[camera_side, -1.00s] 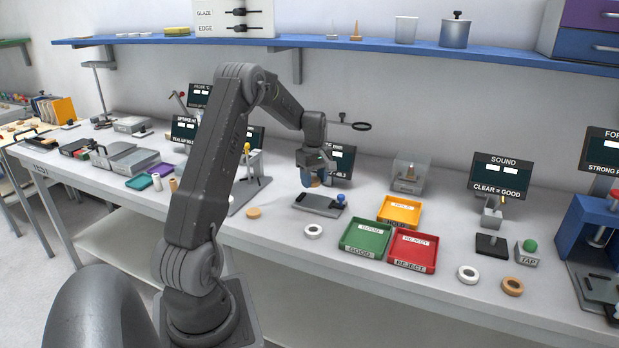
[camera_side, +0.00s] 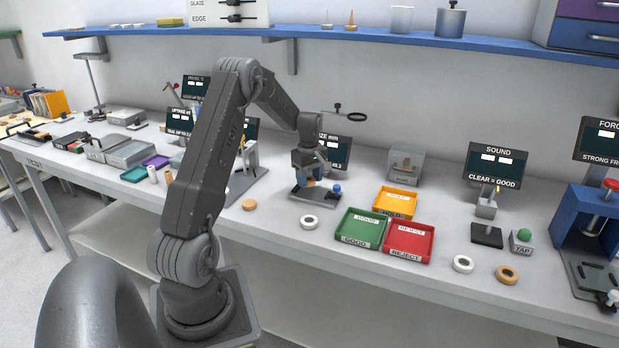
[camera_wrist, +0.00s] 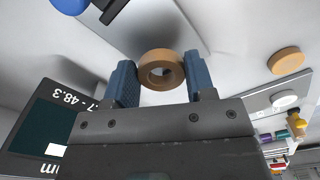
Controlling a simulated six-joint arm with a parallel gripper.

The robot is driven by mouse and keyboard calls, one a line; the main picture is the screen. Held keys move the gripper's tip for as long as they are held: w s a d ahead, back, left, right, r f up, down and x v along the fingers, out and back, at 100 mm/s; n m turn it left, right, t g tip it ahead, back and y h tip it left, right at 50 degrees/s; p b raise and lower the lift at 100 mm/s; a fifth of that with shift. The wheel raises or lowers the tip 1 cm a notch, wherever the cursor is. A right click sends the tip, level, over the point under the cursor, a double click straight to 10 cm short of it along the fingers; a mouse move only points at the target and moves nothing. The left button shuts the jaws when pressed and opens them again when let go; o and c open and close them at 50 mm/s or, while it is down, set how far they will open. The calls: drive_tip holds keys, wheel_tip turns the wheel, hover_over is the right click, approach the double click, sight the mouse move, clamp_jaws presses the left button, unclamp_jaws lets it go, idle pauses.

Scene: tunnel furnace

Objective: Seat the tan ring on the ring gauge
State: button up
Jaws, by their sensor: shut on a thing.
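My gripper (camera_side: 309,179) is over the ring gauge (camera_side: 325,195), a grey plate with a blue knob in front of a size display. In the wrist view my gripper (camera_wrist: 161,80) has its two blue fingers shut on the tan ring (camera_wrist: 161,70), whose hole faces the camera. In the side view the ring (camera_side: 310,183) shows only as a small tan patch between the fingers. It is low over the plate; I cannot tell whether it touches. In the wrist view the blue knob (camera_wrist: 70,4) is at the top left.
A white ring (camera_side: 309,222) and another tan ring (camera_side: 250,205) lie on the bench nearby. Green (camera_side: 341,240), red (camera_side: 431,253) and orange (camera_side: 378,205) trays stand to the right. The size display (camera_side: 341,152) stands close behind my gripper.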

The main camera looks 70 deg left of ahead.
sight(309, 193)
drive_tip(key=shift+f, duration=1.15)
drive_tip(key=shift+f, duration=0.4)
drive_tip(key=o, duration=1)
wheel_tip(309, 193, up, 14)
